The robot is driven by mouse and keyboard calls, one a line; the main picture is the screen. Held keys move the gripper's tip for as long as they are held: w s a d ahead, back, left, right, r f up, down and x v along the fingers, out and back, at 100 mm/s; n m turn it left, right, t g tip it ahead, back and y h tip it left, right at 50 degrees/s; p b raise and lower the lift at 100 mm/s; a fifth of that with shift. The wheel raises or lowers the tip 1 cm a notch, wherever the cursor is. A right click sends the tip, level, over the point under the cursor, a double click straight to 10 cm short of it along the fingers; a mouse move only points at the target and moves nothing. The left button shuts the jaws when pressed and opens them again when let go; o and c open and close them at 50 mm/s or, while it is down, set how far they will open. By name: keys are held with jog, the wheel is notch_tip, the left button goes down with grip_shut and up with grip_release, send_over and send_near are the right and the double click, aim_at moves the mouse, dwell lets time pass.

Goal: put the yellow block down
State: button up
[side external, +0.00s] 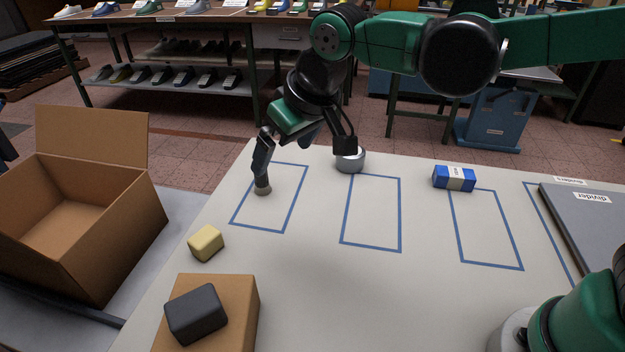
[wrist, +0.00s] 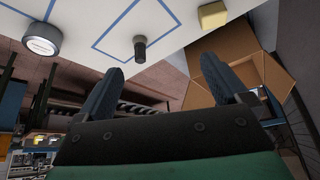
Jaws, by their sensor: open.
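The yellow block (side external: 206,243) rests on the pale table (side external: 330,290), near its left edge and outside the blue outlines. It also shows at the top of the wrist view (wrist: 212,15). My gripper (side external: 285,150) is open and empty, above the far left part of the table and apart from the yellow block. Its two spread fingers (wrist: 162,66) show in the wrist view with nothing held between them.
A small dark cylinder (side external: 262,186) stands in the left blue outline, close below my gripper. A silver round piece (side external: 350,160), a blue-and-white block (side external: 454,178) and a dark block (side external: 196,313) on a cardboard box (side external: 243,300) are nearby. An open carton (side external: 125,235) stands left.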

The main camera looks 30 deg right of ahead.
jog(key=s+d+f+m+t, duration=0.1)
jog(key=s+d, duration=0.4)
jog(key=d, duration=0.2)
jog(key=s+d+f+m+t+h, duration=0.1)
jog(key=s+d, duration=0.3)
jog(key=d, duration=0.4)
jog(key=shift+s+f+m+h, duration=0.3)
jog(key=shift+s+f+m, duration=0.1)
jog(key=shift+m, duration=0.1)
